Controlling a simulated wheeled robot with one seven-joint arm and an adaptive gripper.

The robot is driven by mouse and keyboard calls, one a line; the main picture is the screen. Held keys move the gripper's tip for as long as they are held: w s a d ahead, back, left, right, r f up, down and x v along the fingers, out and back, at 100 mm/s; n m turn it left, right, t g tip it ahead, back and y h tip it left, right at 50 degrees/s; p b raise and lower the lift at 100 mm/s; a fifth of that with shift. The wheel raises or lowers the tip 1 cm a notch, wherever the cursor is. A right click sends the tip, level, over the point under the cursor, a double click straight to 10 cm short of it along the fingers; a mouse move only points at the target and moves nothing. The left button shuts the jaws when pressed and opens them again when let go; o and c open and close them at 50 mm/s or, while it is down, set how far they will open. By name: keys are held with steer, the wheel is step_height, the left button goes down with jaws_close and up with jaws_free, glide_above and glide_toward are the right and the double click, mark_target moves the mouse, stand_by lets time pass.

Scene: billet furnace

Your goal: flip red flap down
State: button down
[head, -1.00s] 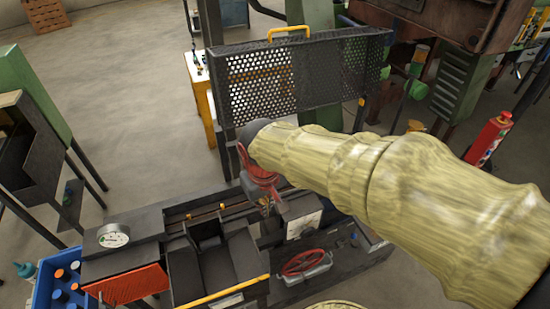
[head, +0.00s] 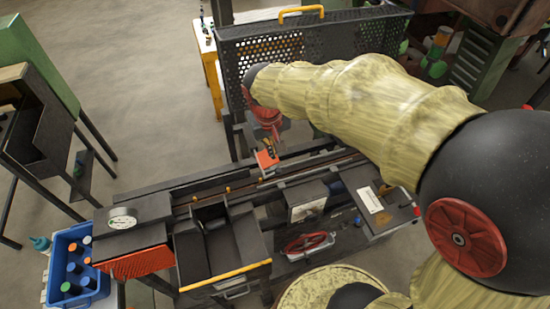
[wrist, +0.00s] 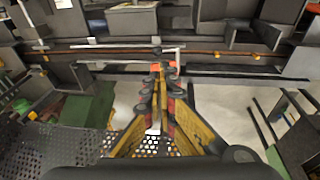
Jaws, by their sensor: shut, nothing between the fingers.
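A small orange-red flap (head: 267,159) stands tilted up at the rail of the dark machine, in the middle of the head view. My gripper (head: 270,147) is shut and empty, just above and against or very close to it; I cannot tell whether they touch. In the wrist view my gripper (wrist: 163,72) points toward the long rail, its fingers together. Bits of orange-red (wrist: 172,66) show at its fingertips, and the rest of the flap is hidden there.
A black perforated screen (head: 312,40) with a yellow handle stands behind my arm. On the machine are a round gauge (head: 122,218), a ribbed orange-red panel (head: 134,263) and an open dark trough (head: 225,245). A blue crate (head: 73,262) with bottles stands at left.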

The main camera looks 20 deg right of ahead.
mark_target(276, 170)
steer(key=p+x, duration=0.1)
steer(key=x, duration=1.2)
steer(key=shift+f+p, duration=0.25)
steer(key=shift+p, duration=0.15)
steer(key=shift+w+d, duration=0.1)
steer(key=shift+d, duration=0.05)
steer(key=shift+d+y, duration=0.1)
steer(key=shift+y, duration=0.2)
steer(key=shift+f, duration=0.15)
